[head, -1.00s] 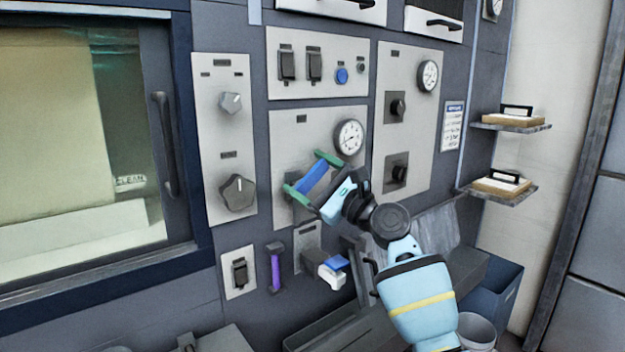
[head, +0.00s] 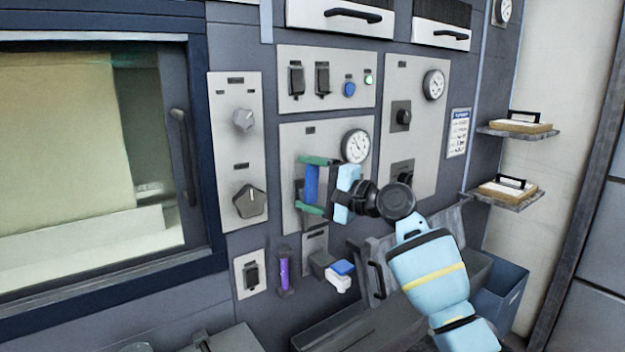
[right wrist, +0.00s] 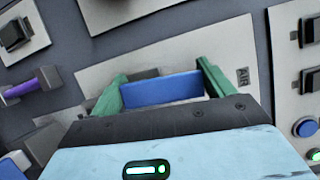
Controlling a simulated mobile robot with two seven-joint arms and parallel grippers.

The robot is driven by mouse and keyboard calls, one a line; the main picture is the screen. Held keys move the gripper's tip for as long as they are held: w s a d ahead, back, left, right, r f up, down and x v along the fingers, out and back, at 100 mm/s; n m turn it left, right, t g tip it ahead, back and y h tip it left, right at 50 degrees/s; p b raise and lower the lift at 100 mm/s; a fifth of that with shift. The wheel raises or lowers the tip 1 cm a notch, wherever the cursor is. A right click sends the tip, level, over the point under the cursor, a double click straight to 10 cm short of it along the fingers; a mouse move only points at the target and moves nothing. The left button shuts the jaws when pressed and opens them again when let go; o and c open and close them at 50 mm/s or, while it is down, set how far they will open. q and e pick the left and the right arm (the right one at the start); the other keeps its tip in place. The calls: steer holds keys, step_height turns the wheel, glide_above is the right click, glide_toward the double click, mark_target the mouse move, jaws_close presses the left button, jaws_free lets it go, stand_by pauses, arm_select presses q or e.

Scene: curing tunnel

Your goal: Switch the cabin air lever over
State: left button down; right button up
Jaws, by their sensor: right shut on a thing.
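The cabin air lever has a blue handle (head: 312,184) on a light panel (head: 335,134) below a round gauge. Its handle stands near upright in the head view. In the right wrist view the blue handle (right wrist: 162,89) lies between the green fingers, with an AIR label (right wrist: 243,77) on the panel beside it. My right gripper (head: 304,185) is shut on the handle, one green finger at each end of it. The lever's mount is partly hidden behind the gripper. My left gripper is not in view.
A gauge (head: 355,146) sits just above the gripper. Knobs, switches and a blue button (head: 349,89) surround the panel. Below are a purple handle (head: 284,272) and a blue-and-white handle (head: 342,276). The tunnel window (head: 80,170) is at left, shelves (head: 505,196) at right.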

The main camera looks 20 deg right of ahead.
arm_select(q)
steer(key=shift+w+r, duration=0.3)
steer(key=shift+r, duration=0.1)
arm_select(e)
steer(key=shift+a+r+n, duration=0.1)
steer(key=shift+n, duration=0.3)
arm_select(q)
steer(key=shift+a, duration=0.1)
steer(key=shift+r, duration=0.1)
arm_select(e)
steer(key=o, duration=1.3)
steer(key=shift+s, duration=0.1)
steer(key=v, duration=0.7)
steer(key=shift+s+d, duration=0.25)
steer(key=shift+s, duration=0.05)
